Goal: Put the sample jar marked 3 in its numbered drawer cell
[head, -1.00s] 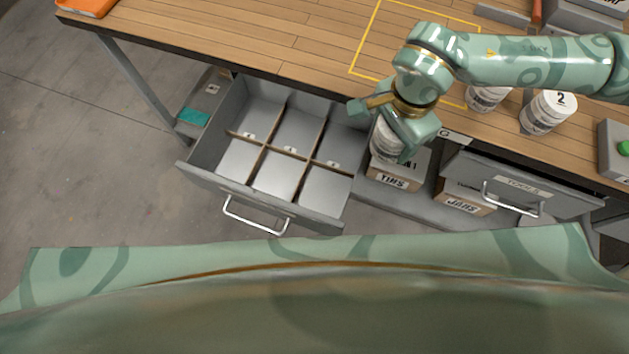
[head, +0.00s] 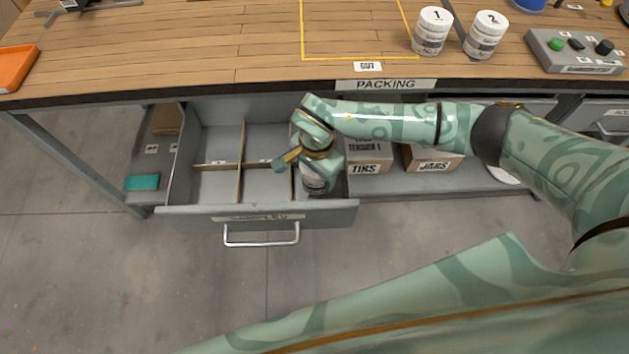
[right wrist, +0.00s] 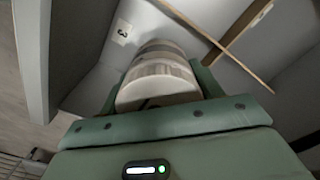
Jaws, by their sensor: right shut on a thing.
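The open drawer (head: 258,216) hangs below the bench and is split into cells by thin wooden dividers. My right gripper (head: 310,166) is shut on a white sample jar (head: 313,183) at the front right cell of the drawer. The jar shows in the right wrist view (right wrist: 158,78) between the green fingers, roughly upright, low among the cell walls. A tag marked 3 (right wrist: 122,32) lies beside it on the cell surface. The jar's own number is hidden, and I cannot tell whether it touches the floor. My left gripper is not in view.
Jars marked 1 (head: 431,32) and 2 (head: 485,36) stand on the bench, right of the yellow outline. A button box (head: 577,52) sits farther right. Boxes labelled TINS (head: 367,160) and JARS (head: 432,160) stand on the shelf right of the drawer. The other visible cells look empty.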

